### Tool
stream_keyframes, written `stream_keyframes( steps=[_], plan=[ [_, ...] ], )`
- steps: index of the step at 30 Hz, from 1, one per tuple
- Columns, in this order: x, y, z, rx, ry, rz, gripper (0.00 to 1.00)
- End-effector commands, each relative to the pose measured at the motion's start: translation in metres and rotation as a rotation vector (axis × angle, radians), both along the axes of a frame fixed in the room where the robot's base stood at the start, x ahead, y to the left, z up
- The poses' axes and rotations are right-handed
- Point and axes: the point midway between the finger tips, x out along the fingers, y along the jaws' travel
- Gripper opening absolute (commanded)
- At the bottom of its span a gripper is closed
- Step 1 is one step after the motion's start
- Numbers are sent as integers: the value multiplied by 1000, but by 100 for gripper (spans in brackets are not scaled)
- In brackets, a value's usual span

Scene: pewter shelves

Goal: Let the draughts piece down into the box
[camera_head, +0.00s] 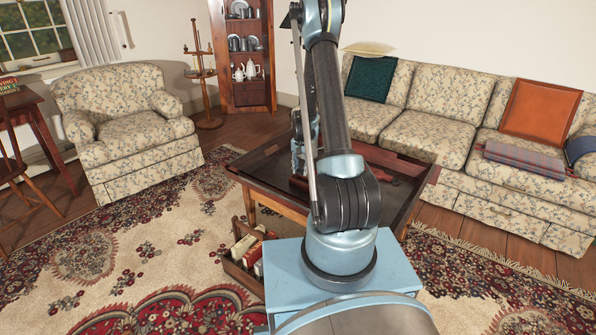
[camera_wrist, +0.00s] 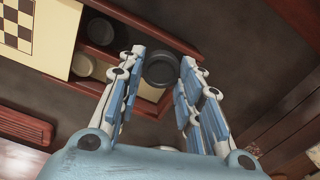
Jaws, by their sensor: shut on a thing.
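The draughts piece (camera_wrist: 161,72), a dark round disc, is between the fingertips of my gripper (camera_wrist: 163,62) in the wrist view. My gripper is shut on it. The box (camera_wrist: 96,53) has reddish-brown wooden walls and a pale floor, and lies below and to the left of the piece. Part of the box shows under the piece and behind the left finger. Another dark piece (camera_wrist: 100,31) and paler round pieces (camera_wrist: 82,65) lie in it. The height of the held piece above the box is hard to tell. In the head view my arm hides most of this.
A chequered board (camera_wrist: 18,25) adjoins the box at upper left. A slatted reddish wooden thing (camera_wrist: 25,131) lies at lower left. The dark table (camera_head: 262,163) has a raised rim. A sofa (camera_head: 440,95), an armchair (camera_head: 130,120) and a crate of books (camera_head: 233,270) stand around it.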

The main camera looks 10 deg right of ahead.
Motion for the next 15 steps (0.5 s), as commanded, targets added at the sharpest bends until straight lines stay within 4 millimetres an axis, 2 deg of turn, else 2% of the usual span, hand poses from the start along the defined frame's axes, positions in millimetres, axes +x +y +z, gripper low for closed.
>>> stream_keyframes(
  steps=[5, 15],
  plan=[
    [8, -8, -4, 0, 0, -2, 21],
    [8, -8, -20, 0, 0, -1, 21]
  ],
)
